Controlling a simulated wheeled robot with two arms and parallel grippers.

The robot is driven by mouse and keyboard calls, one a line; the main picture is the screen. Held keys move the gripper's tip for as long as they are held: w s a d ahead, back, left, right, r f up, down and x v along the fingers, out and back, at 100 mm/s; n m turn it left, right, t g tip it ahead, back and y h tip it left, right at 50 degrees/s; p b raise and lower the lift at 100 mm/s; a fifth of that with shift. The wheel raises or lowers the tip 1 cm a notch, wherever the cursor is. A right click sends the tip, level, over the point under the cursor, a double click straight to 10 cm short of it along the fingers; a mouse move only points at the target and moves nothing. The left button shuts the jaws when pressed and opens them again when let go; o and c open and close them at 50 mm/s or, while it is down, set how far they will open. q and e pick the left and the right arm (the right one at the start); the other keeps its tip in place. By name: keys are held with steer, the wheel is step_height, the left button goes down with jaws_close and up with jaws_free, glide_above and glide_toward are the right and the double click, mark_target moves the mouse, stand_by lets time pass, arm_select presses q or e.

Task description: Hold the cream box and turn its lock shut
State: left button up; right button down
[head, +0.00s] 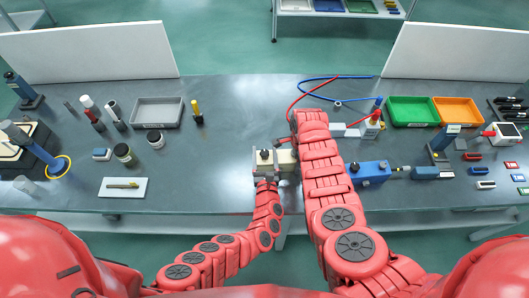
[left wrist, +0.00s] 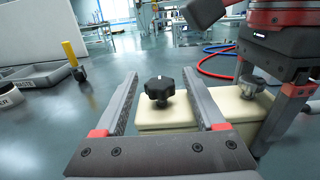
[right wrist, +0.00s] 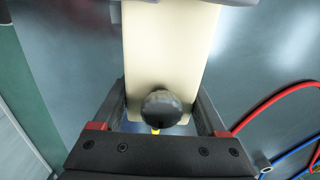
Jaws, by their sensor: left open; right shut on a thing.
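The cream box (head: 285,157) stands on the table in front of me, partly hidden by my right arm. Its lock, a black lobed knob (head: 264,154), is on the left part of its top; it also shows in the left wrist view (left wrist: 159,90). My left gripper (left wrist: 161,76) is open, pointing at the knob, which appears between its fingers; contact cannot be told. My right gripper (right wrist: 162,88) is shut on the cream box (right wrist: 165,50), fingers on both sides of its right part. A dark round knob (right wrist: 161,108) sits between those fingers.
A blue device (head: 370,172) stands to the right of my right arm. Red and blue cables (head: 330,82) lie behind the box. Green (head: 412,110) and orange (head: 457,110) trays are at the right. The table left of the box is clear up to a white plate (head: 112,187).

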arm_select(q)
steer(key=shift+c, duration=0.2)
jaws_close()
